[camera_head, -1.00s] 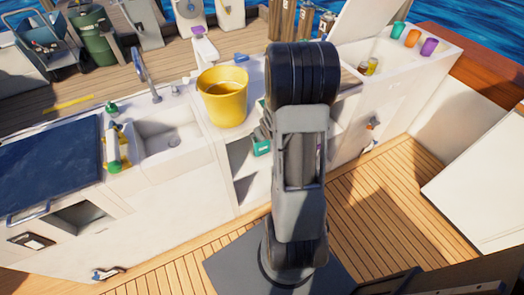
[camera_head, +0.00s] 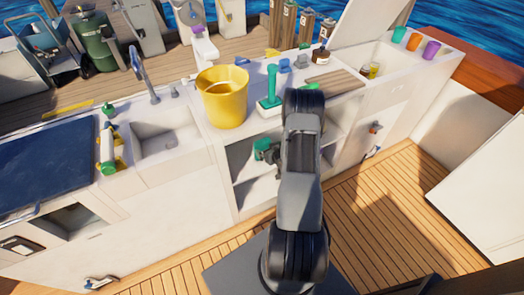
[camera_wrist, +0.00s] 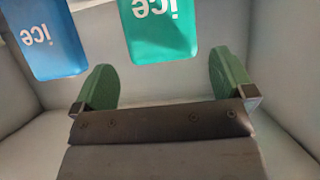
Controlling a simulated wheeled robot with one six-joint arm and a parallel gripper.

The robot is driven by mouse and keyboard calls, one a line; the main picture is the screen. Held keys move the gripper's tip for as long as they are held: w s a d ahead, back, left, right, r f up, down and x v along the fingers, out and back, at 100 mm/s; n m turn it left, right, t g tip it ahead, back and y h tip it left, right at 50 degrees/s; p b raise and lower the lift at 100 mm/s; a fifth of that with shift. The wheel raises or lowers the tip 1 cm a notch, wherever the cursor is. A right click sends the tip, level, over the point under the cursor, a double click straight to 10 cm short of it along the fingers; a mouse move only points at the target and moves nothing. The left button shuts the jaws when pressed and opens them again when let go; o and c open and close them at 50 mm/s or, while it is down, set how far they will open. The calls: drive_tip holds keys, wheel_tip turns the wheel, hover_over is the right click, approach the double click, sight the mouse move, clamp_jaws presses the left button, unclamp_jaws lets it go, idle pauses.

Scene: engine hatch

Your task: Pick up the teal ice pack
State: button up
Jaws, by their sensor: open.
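The teal ice pack (camera_wrist: 165,28) shows in the wrist view at the top centre, with "ice" printed in white. It is beyond my gripper (camera_wrist: 164,72), roughly centred between the two green fingers. The fingers are spread apart with nothing between them. A blue ice pack (camera_wrist: 47,38) is to its left, separated by a small gap. In the head view my gripper (camera_head: 264,149) is at the opening of the upper shelf under the counter. I cannot make out the teal ice pack there, as my gripper and arm cover part of the shelf.
Pale walls of the compartment (camera_wrist: 285,75) surround the fingers in the wrist view. A sink (camera_head: 167,138) is to the left. The wooden deck (camera_head: 375,215) in front is clear.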

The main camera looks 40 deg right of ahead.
sight(264, 146)
drive_tip(key=shift+x, duration=3.75)
drive_tip(key=shift+r, duration=0.1)
drive_tip(key=shift+c, duration=0.5)
drive_tip(key=c, duration=0.8)
